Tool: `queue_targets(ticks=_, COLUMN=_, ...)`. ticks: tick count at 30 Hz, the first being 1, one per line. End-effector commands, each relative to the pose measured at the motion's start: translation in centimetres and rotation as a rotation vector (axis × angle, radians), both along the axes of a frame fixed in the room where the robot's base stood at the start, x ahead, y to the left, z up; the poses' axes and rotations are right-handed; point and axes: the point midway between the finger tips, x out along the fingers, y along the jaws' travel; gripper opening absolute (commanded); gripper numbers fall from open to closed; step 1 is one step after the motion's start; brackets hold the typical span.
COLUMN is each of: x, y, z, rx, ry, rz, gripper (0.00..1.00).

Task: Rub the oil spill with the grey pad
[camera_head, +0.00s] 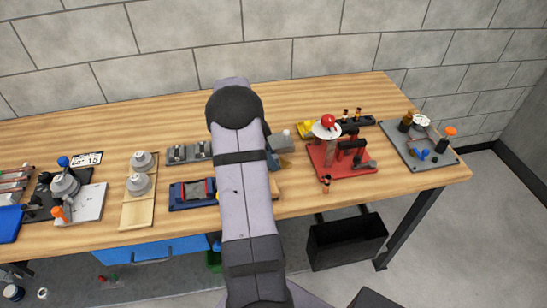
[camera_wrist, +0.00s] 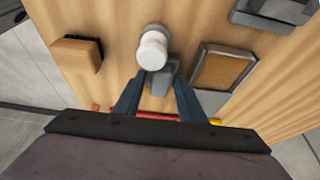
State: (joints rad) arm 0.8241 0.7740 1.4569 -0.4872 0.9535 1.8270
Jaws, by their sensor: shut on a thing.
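In the wrist view, my gripper (camera_wrist: 159,77) is shut on a grey block, which I take to be the grey pad (camera_wrist: 164,83). A whitish round-ended cylinder (camera_wrist: 152,48) stands just beyond the fingertips, overlapping the block; I cannot tell if they are one piece. The block's underside and its contact with the table are hidden. In the head view my own arm covers the gripper's fingers. I cannot make out an oil spill in either view.
The wrist view shows a wooden brush (camera_wrist: 76,54) at left and a grey-framed brown tray (camera_wrist: 223,67) at right. In the head view, a red fixture (camera_head: 340,155) and a grey plate (camera_head: 425,155) lie right on the wooden table (camera_head: 300,200). Weights on boards (camera_head: 138,185) stand left.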

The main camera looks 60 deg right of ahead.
Motion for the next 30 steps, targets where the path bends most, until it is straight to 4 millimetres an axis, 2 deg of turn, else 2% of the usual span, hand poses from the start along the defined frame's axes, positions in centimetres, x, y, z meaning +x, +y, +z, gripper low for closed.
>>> queue_targets(ticks=11, x=-0.1, y=0.0, z=-0.1, rx=0.002, ry=0.000, rz=0.001, gripper=0.19)
queue_targets(ticks=30, x=-2.7, y=-2.6, z=0.0, rx=0.002, ry=0.000, rz=0.001, gripper=0.19)
